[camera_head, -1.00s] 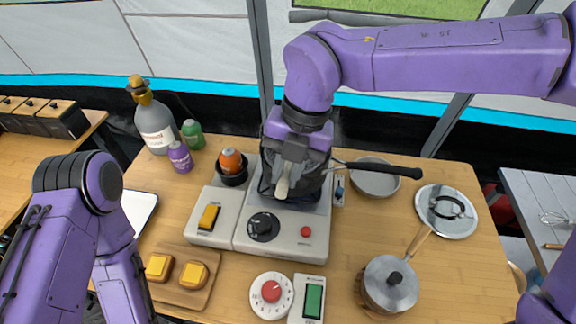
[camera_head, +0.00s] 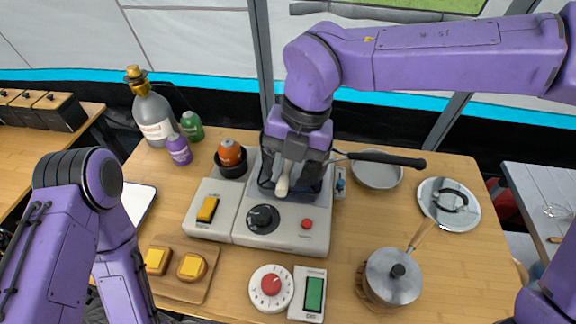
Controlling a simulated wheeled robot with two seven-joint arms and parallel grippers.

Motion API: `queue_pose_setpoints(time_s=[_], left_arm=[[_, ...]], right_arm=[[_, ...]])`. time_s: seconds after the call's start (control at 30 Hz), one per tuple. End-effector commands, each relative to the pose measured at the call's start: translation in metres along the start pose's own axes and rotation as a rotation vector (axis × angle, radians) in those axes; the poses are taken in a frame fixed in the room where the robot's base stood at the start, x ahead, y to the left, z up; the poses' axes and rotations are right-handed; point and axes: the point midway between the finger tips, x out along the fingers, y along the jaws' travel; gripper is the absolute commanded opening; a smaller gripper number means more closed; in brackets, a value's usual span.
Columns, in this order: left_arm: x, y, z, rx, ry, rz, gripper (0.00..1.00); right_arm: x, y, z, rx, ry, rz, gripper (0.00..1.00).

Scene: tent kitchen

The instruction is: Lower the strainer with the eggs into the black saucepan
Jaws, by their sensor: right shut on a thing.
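My right gripper (camera_head: 287,178) is over the cooker, pointing down, and is shut on a pale handle (camera_head: 283,186), which I take to be the strainer's. The strainer's basket and the eggs are hidden behind the gripper, so I cannot tell how deep they are. The black saucepan (camera_head: 266,187) stands on the cooker under the gripper and is mostly covered by it.
The cooker (camera_head: 285,236) has a black knob and a red button. A lidded steel pot (camera_head: 393,277), a timer (camera_head: 271,289), a toast board (camera_head: 205,285), an empty pan (camera_head: 378,171) and a round lid (camera_head: 449,206) surround it. Bottles (camera_head: 153,120) stand back left.

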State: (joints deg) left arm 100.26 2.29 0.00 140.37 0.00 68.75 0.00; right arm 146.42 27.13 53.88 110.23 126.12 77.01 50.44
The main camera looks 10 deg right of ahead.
Motion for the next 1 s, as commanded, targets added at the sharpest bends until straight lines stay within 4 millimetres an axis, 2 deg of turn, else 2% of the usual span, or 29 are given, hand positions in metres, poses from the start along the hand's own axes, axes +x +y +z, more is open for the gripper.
queue_pose_setpoints(time_s=[0.4, 0.43, 0.5, 0.83, 0.93, 1.0], left_arm=[[0.003, 0.0, 0.001, 0.0, 0.0, 0.0, 0.68], [0.003, 0.0, 0.001, 0.0, 0.0, 0.0, 0.68], [0.003, 0.0, 0.001, 0.0, 0.0, 0.0, 0.68], [0.004, 0.0, 0.002, 0.0, 0.0, 0.0, 0.68], [0.005, 0.001, 0.002, 0.0, 0.0, 0.0, 0.68], [0.006, 0.001, 0.003, 0.0, 0.0, 0.0, 0.68]], right_arm=[[0.007, -0.003, 0.001, 0.006, 0.005, -0.005, 0.0], [0.007, -0.003, 0.001, 0.006, 0.005, -0.005, 0.29], [0.007, -0.003, 0.001, 0.005, 0.005, -0.005, 0.49], [0.002, -0.002, 0.001, 0.005, 0.005, -0.004, 0.49], [-0.013, -0.002, 0.001, 0.005, 0.003, -0.001, 0.49], [-0.031, -0.002, 0.002, 0.006, 0.002, 0.001, 0.49]])
